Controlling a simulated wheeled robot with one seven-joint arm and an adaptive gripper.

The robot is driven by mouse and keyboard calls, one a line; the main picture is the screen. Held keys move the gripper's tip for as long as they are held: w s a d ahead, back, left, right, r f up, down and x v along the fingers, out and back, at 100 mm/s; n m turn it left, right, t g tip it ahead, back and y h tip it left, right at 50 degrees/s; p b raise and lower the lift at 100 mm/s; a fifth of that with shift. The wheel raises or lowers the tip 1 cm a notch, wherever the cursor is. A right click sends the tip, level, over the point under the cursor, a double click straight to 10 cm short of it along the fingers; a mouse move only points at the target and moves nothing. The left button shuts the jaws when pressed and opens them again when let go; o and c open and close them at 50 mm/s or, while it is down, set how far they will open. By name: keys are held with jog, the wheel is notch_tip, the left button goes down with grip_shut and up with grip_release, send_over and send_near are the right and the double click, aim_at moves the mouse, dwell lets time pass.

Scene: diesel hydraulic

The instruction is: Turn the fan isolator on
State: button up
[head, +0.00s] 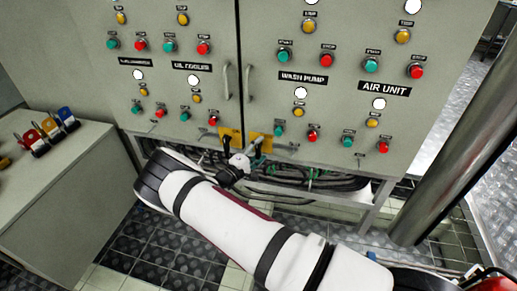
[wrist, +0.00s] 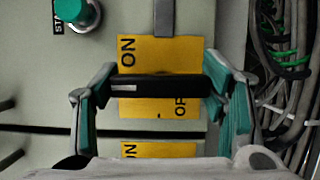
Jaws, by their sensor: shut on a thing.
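The isolator's yellow plate (wrist: 185,52) fills the middle of the wrist view, with ON at its left and OFF, partly covered, lower right. Its black handle (wrist: 160,88) lies across the plate between the two teal-padded fingers of my gripper (wrist: 160,95). The fingers are shut on the handle at its two ends. In the head view my gripper (head: 242,160) is at the right one of two yellow plates (head: 262,139) low on the cabinet. A second yellow plate (wrist: 160,150) shows partly at the bottom of the wrist view. I cannot read a fan label.
The left yellow plate (head: 230,134) and its dark handle are close beside my gripper. Cables (wrist: 280,70) hang in the open space below the cabinet. A green button (wrist: 72,10) is near the left finger. A side bench (head: 60,165) with coloured items stands left; a pillar (head: 450,140) stands right.

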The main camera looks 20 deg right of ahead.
dwell(0.5)
jog(key=o, duration=1.2)
jog(key=shift+c, duration=0.2)
jog(key=v, duration=1.2)
jog(key=shift+s, duration=0.1)
jog(key=s+a+p, duration=0.2)
jog(key=s+a, duration=0.2)
jog(key=s, duration=0.2)
jog(key=shift+s, duration=0.4)
